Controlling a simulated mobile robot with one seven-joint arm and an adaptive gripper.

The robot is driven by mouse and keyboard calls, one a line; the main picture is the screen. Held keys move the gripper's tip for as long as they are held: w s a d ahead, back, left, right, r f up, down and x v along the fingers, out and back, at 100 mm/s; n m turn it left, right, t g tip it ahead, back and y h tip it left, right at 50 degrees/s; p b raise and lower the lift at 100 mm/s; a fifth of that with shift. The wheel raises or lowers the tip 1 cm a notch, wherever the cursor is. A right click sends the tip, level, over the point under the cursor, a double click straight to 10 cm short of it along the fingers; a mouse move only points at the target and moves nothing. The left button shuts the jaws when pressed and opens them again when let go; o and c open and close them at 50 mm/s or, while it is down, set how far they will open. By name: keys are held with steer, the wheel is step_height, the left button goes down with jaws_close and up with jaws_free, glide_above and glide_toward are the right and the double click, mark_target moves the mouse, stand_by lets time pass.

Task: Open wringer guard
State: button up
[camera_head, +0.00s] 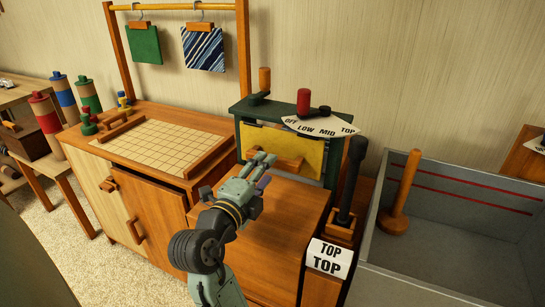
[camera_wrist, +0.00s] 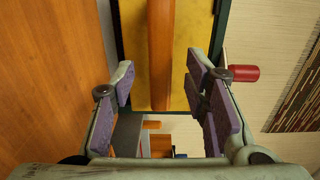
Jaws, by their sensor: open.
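A yellow panel, apparently the wringer guard (camera_head: 311,149), is set in a dark green frame (camera_head: 245,112) on a wooden cabinet. A wooden bar handle (camera_head: 290,164) crosses its front. In the wrist view the yellow panel (camera_wrist: 135,45) fills the upper middle, and the handle (camera_wrist: 161,50) runs down its centre. My gripper (camera_head: 266,164) is in front of the panel's left part, partly covering the handle. In the wrist view my gripper (camera_wrist: 160,88) is open, with purple finger pads either side of the handle's line. I cannot tell the remaining gap, and no grip shows.
A dial labelled OFF, LOW, MID, TOP (camera_head: 322,126) and a red knob (camera_head: 303,100) sit on the frame's top. A dark upright lever (camera_head: 350,180) stands to the right, beside a grey bin (camera_head: 440,240). A gridded worktop (camera_head: 160,147) lies left.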

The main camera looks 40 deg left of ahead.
steer(key=p+x, duration=0.1)
steer(key=x, duration=0.4)
jaws_close()
stand_by(0.5)
stand_by(0.4)
